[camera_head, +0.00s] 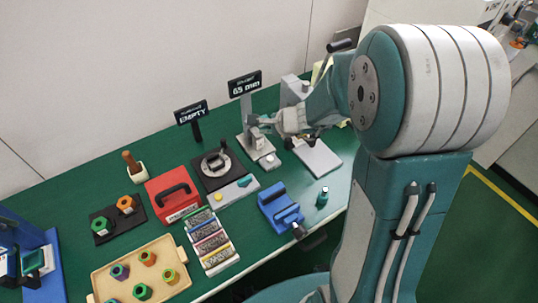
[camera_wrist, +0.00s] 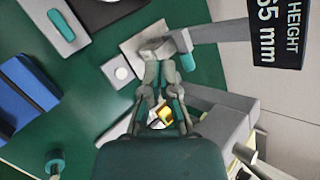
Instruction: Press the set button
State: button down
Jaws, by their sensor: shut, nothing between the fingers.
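A small pale block with a round white button (camera_head: 269,160) sits at the foot of the height gauge stand (camera_head: 246,112); no label on the button is readable. In the wrist view the white button (camera_wrist: 122,73) is left of my fingertips, in plain sight. The display "HEIGHT 65 mm" (camera_head: 244,84) tops the stand and also shows in the wrist view (camera_wrist: 277,34). My gripper (camera_head: 266,121) is shut and empty, beside the stand. In the wrist view my gripper (camera_wrist: 161,66) overlaps the gauge's grey part, apart from the button; contact with the gauge cannot be told.
A grey bar (camera_head: 237,191) with a yellow and a teal piece lies to the left. A black plate with a ring (camera_head: 216,164), a red case (camera_head: 172,194), a blue fixture (camera_head: 281,208) and a teal bottle (camera_head: 322,197) stand around. A grey plate (camera_head: 318,158) lies right of the gauge.

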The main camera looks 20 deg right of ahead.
aim_at(271, 158)
jog(key=f+m, duration=0.1)
jog(key=w+d+f+m, duration=0.1)
jog(key=f, duration=0.1)
jog(key=w+d+f+m+h, duration=0.1)
jog(key=shift+w+d+f, duration=0.1)
jog(key=shift+d+f, duration=0.15)
jog(key=shift+f, duration=0.05)
jog(key=shift+f, duration=4.4)
jog(key=shift+f, duration=0.1)
jog(key=shift+f, duration=0.25)
jog(key=shift+f, duration=0.55)
jog(key=shift+r, duration=0.95)
